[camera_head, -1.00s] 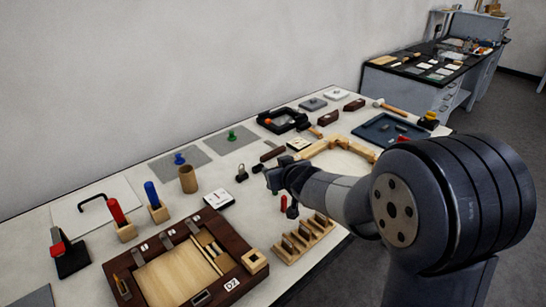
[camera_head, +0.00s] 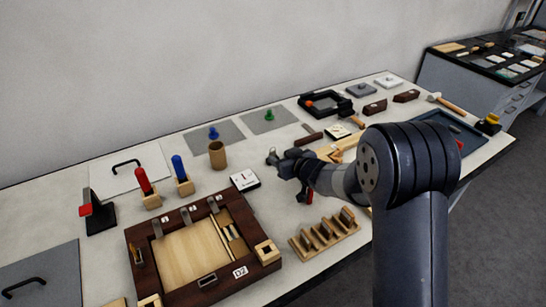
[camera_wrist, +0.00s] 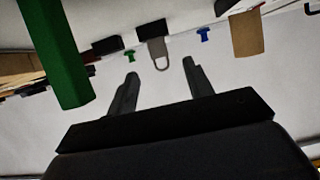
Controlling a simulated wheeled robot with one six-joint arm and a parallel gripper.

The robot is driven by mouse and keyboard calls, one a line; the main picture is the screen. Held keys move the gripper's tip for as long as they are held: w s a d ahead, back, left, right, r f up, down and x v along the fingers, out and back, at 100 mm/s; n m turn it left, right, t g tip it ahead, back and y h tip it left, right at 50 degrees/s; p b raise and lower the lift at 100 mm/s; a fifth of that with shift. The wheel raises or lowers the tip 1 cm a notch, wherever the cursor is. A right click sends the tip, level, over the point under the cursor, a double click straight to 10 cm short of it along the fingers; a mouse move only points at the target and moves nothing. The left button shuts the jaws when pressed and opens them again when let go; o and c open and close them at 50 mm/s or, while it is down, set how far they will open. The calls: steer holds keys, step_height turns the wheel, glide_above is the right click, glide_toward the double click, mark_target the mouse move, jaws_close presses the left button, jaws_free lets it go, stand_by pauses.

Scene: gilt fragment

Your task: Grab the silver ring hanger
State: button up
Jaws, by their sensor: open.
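The silver ring hanger (camera_wrist: 159,52) shows in the wrist view as a pale metal loop on a dark block. It lies ahead of my gripper (camera_wrist: 160,72), in line with the gap between the two fingers. The fingers are apart and nothing is between them. In the head view my gripper (camera_head: 279,166) is low over the middle of the table, pointing left. A small dark shape with a ring, likely the hanger (camera_head: 272,154), shows right at the fingertips. My gripper and arm partly hide that area, so contact cannot be told.
A green bar (camera_wrist: 58,50) is close on the left in the wrist view. A wooden cup (camera_head: 217,155) and a white card box (camera_head: 245,180) stand left of my gripper. A slotted wooden rack (camera_head: 325,234) is in front. Blue (camera_head: 213,133) and green (camera_head: 269,115) pegs stand behind.

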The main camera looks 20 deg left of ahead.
mark_target(273, 153)
steer(key=shift+p+x, duration=0.35)
steer(key=shift+x, duration=1.95)
steer(key=c, duration=1.1)
